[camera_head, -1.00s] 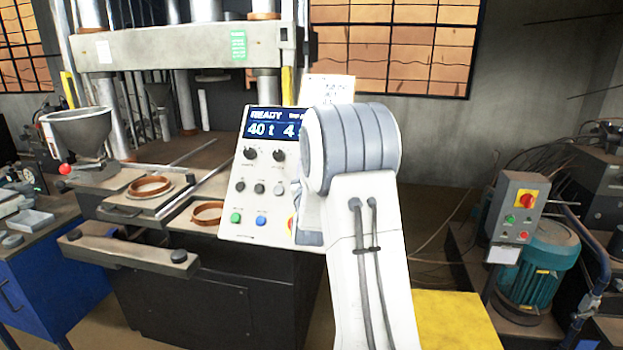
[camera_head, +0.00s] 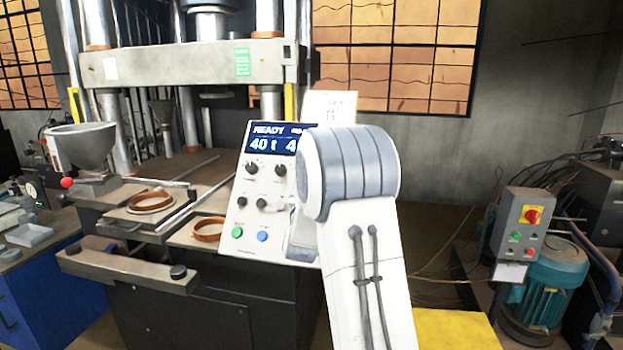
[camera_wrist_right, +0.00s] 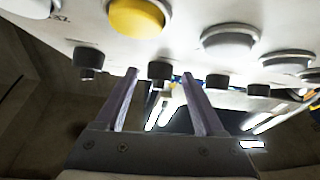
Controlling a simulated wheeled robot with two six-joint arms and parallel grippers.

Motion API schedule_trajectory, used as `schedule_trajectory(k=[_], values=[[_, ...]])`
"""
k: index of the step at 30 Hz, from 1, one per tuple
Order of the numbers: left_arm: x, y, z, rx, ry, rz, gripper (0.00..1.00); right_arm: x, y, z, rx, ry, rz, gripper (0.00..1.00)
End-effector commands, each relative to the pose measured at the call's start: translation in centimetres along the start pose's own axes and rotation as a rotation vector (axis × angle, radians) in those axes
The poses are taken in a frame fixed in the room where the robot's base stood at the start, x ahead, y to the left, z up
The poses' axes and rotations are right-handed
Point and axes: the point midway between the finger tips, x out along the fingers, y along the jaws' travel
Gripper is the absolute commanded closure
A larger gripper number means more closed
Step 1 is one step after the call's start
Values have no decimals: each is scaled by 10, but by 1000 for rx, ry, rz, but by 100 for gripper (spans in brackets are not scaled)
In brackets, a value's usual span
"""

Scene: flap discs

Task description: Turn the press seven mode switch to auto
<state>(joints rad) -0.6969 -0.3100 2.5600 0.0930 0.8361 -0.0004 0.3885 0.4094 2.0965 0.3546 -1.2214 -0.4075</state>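The press control panel (camera_head: 243,222) has a blue display (camera_head: 262,145) reading READY and 40 t. It bears two larger dark knobs, left (camera_head: 252,168) and right (camera_head: 280,170). Below are smaller dark knobs, a green button (camera_head: 237,233) and a blue button (camera_head: 262,236). I cannot tell which knob is the mode switch; labels are unreadable and my right arm hides the panel's right side. In the right wrist view my right gripper (camera_wrist_right: 162,74) is open, fingers apart below the panel face. A black knob (camera_wrist_right: 160,70) shows between the fingertips; contact is unclear. My left gripper is out of view.
Copper-coloured rings, one on a plate (camera_head: 150,201) and one on the press bed (camera_head: 208,229), lie left of the panel. A metal hopper (camera_head: 80,146) stands far left. A grey switch box (camera_head: 522,232) and teal motor (camera_head: 552,275) stand right.

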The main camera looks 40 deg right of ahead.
Motion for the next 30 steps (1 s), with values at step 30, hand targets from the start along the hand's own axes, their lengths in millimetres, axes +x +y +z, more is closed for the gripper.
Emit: schedule_trajectory(k=[30], values=[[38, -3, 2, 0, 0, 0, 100, -105, 0, 0, 0, 1, 0, 29]])
